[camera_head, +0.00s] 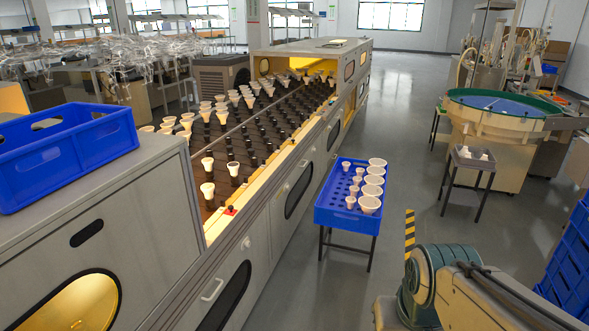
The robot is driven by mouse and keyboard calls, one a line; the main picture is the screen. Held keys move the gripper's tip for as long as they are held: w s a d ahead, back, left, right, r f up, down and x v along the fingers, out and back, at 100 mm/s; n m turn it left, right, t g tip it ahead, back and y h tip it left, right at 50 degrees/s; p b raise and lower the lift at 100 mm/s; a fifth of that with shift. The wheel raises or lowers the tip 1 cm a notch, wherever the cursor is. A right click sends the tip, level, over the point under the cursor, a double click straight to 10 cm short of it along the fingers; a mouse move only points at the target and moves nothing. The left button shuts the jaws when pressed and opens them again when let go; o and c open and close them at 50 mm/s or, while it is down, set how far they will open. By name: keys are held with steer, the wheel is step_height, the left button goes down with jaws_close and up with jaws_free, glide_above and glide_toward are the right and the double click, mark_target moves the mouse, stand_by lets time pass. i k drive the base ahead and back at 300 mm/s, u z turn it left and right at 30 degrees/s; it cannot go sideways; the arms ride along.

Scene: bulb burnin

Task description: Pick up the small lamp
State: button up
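Several small white lamps (350,202) stand in the left part of a blue crate (344,220) on a dark-legged stand. Larger white lamps (370,205) stand in a row along the crate's right side. Two more small white lamps (465,152) stand on a small grey table (472,163) at the right. More lamps (207,188) stand in the burn-in machine's dark bed. Which small lamp the task means cannot be told. My arm shows at the bottom right, apart from the crate. My gripper is not in view.
The long grey machine (265,250) fills the left, with an empty-looking blue crate (65,160) on its near top. A round green-rimmed feeder (510,103) stands at the right. Blue crates (570,265) are stacked at the right edge. The grey floor (420,185) between is clear.

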mark_target(233, 167)
steer(key=z, duration=0.25)
steer(key=i, duration=2.2)
steer(key=u, duration=1)
steer(key=i, duration=0.9)
steer(key=u, duration=1.55)
steer(key=i, duration=0.45)
steer(key=u, duration=0.25)
